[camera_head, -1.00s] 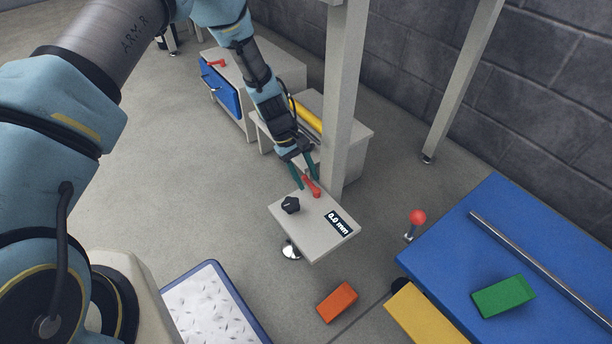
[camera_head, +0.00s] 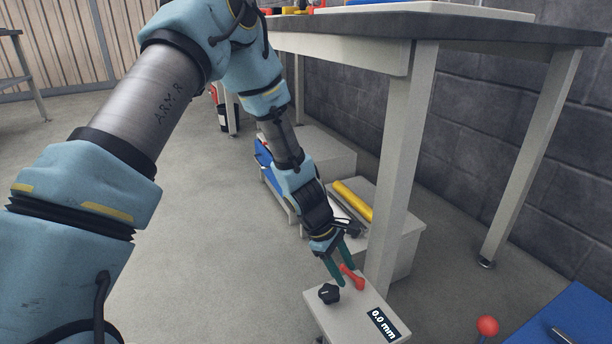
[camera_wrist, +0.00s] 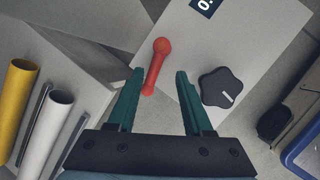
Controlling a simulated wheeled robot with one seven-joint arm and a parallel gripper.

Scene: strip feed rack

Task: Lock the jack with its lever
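The jack is a pale grey box (camera_head: 345,318) beside a table leg, with a display (camera_head: 383,324) reading 0.0 mm. Its red lever (camera_head: 352,277) and a black star knob (camera_head: 329,293) sit on its top. My gripper (camera_head: 346,268) is at the lever, with its green fingers apart. In the wrist view the red lever (camera_wrist: 157,66) shows beyond and between the open fingertips (camera_wrist: 158,78), closer to the left finger. The black knob (camera_wrist: 221,87) lies to the right of the right finger. I cannot tell whether a finger touches the lever.
A table (camera_head: 400,72) stands above, its leg (camera_head: 401,170) right behind the jack. A yellow roll (camera_head: 353,200) lies on a low grey block behind. A red ball knob (camera_head: 488,326) and blue surface (camera_head: 575,318) are at lower right. Floor at left is clear.

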